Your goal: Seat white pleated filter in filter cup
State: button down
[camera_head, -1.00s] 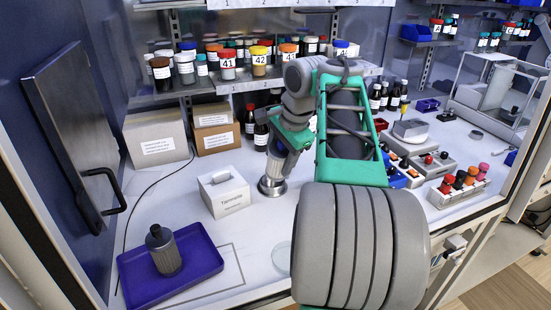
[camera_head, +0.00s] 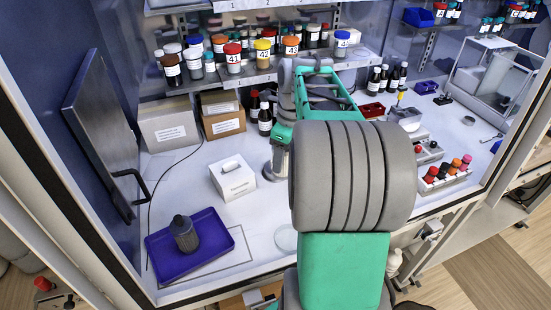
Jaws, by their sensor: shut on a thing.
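My gripper (camera_head: 279,153) shows only in part, low behind my own arm, at the metal filter cup (camera_head: 268,172) on the bench. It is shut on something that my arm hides. I cannot make out a white pleated filter anywhere. Only the left side of the cup shows, so I cannot tell what is inside it.
Cardboard boxes (camera_head: 168,125) and dark bottles (camera_head: 265,122) stand behind. A shelf of labelled jars (camera_head: 233,58) hangs above. A round clear dish (camera_head: 286,238) lies in front. Racks with coloured caps (camera_head: 447,175) are at right.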

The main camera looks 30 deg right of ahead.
jog(key=shift+w+d+f, duration=1)
jog(key=shift+w+f, duration=1.05)
jog(key=shift+f, duration=0.15)
jog(key=shift+w+d+f, duration=0.95)
jog(key=shift+w+f, duration=1.15)
jog(key=shift+f, duration=0.05)
jog(key=shift+w+d+f, duration=1)
jog(key=shift+w+f, duration=1.05)
jog(key=shift+f, duration=0.15)
jog(key=shift+f, duration=0.1)
jog(key=c, duration=0.8)
grip_release()
jog(key=shift+f, duration=0.1)
